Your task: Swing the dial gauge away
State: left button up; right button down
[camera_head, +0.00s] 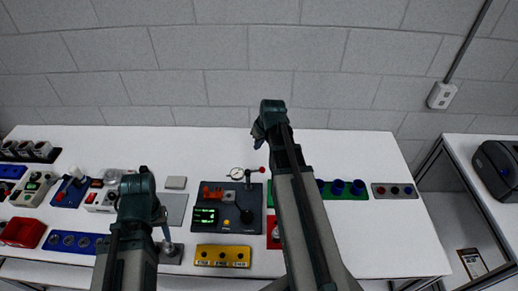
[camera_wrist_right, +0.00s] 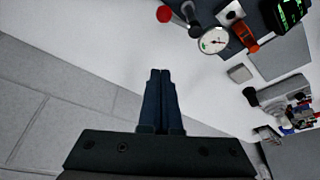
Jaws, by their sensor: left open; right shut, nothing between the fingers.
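The dial gauge (camera_head: 237,173) has a round white face and sits above the dark fixture plate (camera_head: 228,222) on the table. Beside it is a dark arm with a red ball knob (camera_head: 262,170). In the right wrist view the gauge (camera_wrist_right: 214,40) and the red knob (camera_wrist_right: 164,14) show at the top.
A yellow block (camera_head: 222,256) lies in front of the fixture, and a blue block (camera_head: 76,242) lies further left. A green strip with blue cups (camera_head: 347,188) lies right of my right arm. A grey block (camera_head: 394,191) lies beyond it. The brick wall bounds the table behind.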

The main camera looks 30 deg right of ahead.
aim_at(261, 172)
notch_tip(261, 172, down, 9)
jog(key=b, duration=0.8)
jog(key=shift+s, duration=0.45)
jog(key=shift+s+a+m+h, duration=0.1)
jog(key=shift+s+m+h, duration=0.4)
jog(key=shift+m, duration=0.6)
jog(key=s+m, duration=0.1)
jog(key=m, duration=0.1)
jog(key=m+h, duration=0.1)
jog(key=shift+s+a+m, duration=0.3)
jog(key=shift+s+m, duration=0.1)
jog(key=shift+s, duration=0.15)
jog(key=shift+s+a, duration=0.15)
jog(key=shift+s, duration=0.05)
jog(key=shift+s+a, duration=0.2)
jog(key=shift+w, duration=0.1)
